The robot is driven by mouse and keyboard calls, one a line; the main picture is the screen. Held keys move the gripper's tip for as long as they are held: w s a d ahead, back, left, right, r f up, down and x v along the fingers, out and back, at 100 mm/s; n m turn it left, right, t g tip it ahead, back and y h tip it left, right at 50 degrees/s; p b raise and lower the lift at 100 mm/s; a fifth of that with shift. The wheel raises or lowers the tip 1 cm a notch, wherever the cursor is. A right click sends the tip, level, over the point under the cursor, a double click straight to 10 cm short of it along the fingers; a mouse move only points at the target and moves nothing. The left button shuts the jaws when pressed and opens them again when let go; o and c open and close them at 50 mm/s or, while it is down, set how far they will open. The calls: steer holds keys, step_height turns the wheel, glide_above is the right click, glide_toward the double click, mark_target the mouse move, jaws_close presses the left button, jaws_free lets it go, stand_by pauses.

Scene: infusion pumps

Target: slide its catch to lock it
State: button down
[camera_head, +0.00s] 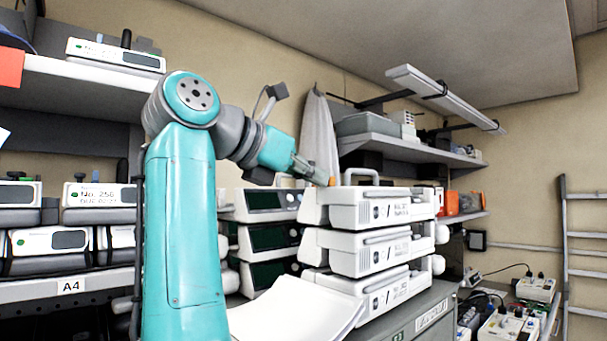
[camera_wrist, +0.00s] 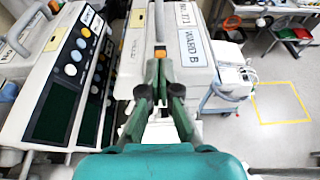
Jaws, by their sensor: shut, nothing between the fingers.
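The white infusion pump (camera_head: 385,213) on top of the right stack has a grey carry handle. In the wrist view the top pump (camera_wrist: 190,45) bears a "WARD B" label. A small orange part (camera_wrist: 160,55), perhaps the catch, shows right by my fingertips; an orange spot (camera_head: 332,181) also shows at the tip in the head view. My gripper (camera_wrist: 162,72) is shut and empty, reaching over the pump's top. It also shows in the head view (camera_head: 318,175). I cannot tell whether the fingertips touch the orange part, or whether the catch is locked.
A stack of pumps with dark screens (camera_head: 270,200) stands close at left. Papers (camera_head: 297,310) lie on the cabinet top in front. A shelf (camera_head: 410,150) hangs behind the pumps. Open floor with a yellow square outline (camera_wrist: 282,120) lies at right.

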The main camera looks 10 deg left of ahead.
mark_target(331, 182)
steer(key=shift+w+d, duration=0.8)
steer(key=shift+w, duration=0.25)
steer(key=shift+s, duration=0.1)
